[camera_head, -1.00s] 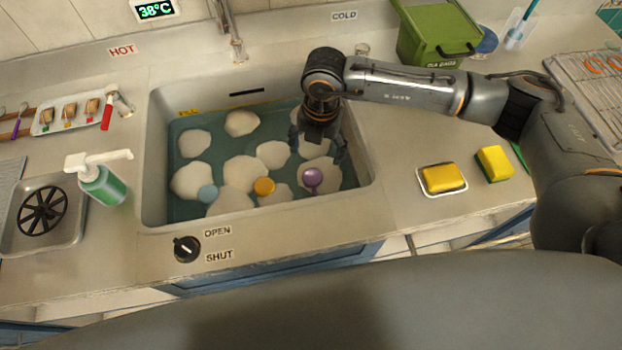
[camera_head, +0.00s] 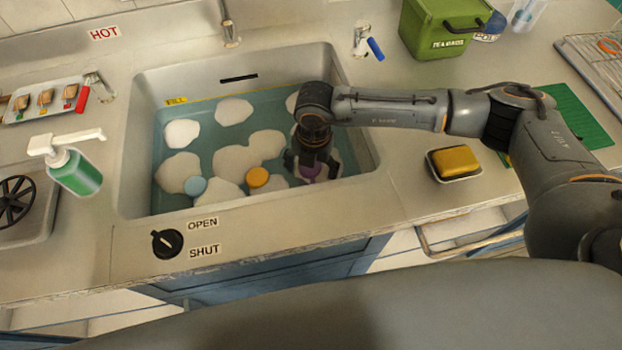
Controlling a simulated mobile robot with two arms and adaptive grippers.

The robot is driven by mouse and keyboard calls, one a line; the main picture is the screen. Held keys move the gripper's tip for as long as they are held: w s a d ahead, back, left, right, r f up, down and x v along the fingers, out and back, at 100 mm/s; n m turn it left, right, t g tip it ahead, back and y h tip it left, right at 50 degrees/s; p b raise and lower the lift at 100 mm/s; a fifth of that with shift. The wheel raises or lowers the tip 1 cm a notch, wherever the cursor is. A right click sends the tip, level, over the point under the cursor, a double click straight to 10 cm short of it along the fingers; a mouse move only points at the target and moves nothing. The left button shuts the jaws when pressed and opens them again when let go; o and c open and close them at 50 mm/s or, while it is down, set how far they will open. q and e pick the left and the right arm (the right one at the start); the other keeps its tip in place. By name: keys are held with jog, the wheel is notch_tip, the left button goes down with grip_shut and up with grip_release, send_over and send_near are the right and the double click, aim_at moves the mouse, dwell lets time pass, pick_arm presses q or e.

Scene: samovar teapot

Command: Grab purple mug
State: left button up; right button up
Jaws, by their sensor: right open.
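The purple mug (camera_head: 311,172) sits in the sink water at the right side, among white foam. Only a small part of it shows; my gripper and the foam hide the rest. My right gripper (camera_head: 312,175) points down into the sink, right over the mug. Its fingers are open, one on each side of the purple part. I cannot tell whether they touch it. My left gripper is not in view.
The sink (camera_head: 122,175) has raised walls around the gripper. An orange round thing (camera_head: 257,177) and a light blue one (camera_head: 195,186) float to the left. A yellow sponge in a dish (camera_head: 455,161) lies on the right counter. A green bin (camera_head: 440,30) stands behind.

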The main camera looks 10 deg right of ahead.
jog(key=shift+f, duration=0.45)
jog(key=shift+r, duration=0.1)
jog(key=c, duration=1.3)
jog(key=shift+r, duration=0.1)
